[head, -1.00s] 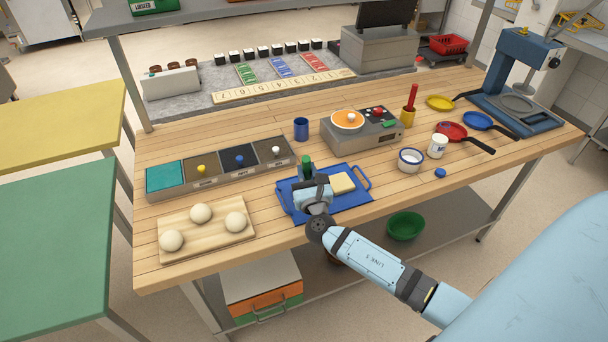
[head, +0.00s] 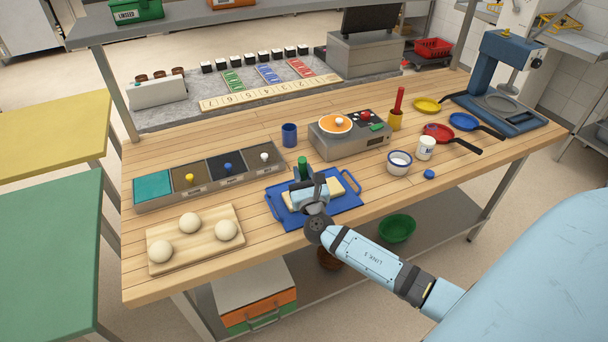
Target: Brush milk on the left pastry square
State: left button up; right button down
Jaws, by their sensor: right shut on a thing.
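The blue tray (head: 349,203) lies at the front of the wooden table. Two pale pastry squares are on it. The left pastry square (head: 288,201) shows only in part beside my right gripper; the right pastry square (head: 334,186) is partly covered by the gripper. My right gripper (head: 305,184) is over the tray, shut on a brush with a green handle (head: 302,166) that stands upright. The bristles are hidden, so I cannot tell whether they touch the pastry. A white bowl with a blue rim (head: 399,164) stands right of the tray; its content is unclear. My left gripper is out of view.
A wooden board (head: 195,250) with three dough balls is at the front left. A row of topping bins (head: 212,184) stands behind it. A blue cup (head: 289,135), a grey device with an orange disc (head: 348,138), a white jar (head: 426,148) and pans (head: 438,131) stand around.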

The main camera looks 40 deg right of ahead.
jog(key=shift+a, duration=0.1)
jog(key=a, duration=0.2)
jog(key=w+a, duration=0.1)
jog(key=a, duration=0.2)
jog(key=shift+w, duration=0.1)
dwell(0.5)
jog(key=shift+d, duration=0.1)
jog(key=shift+w+d, duration=0.2)
jog(key=shift+w, duration=0.35)
jog(key=shift+d, duration=0.15)
jog(key=shift+s+d+b, duration=0.1)
jog(key=shift+s+d, duration=0.1)
jog(key=shift+d, duration=0.6)
jog(key=shift+s+d+b, duration=0.1)
jog(key=shift+s+d, duration=0.15)
jog(key=shift+d, duration=0.6)
jog(key=shift+s+d+b, duration=0.1)
jog(key=shift+s+d, duration=0.1)
jog(key=shift+d, duration=0.6)
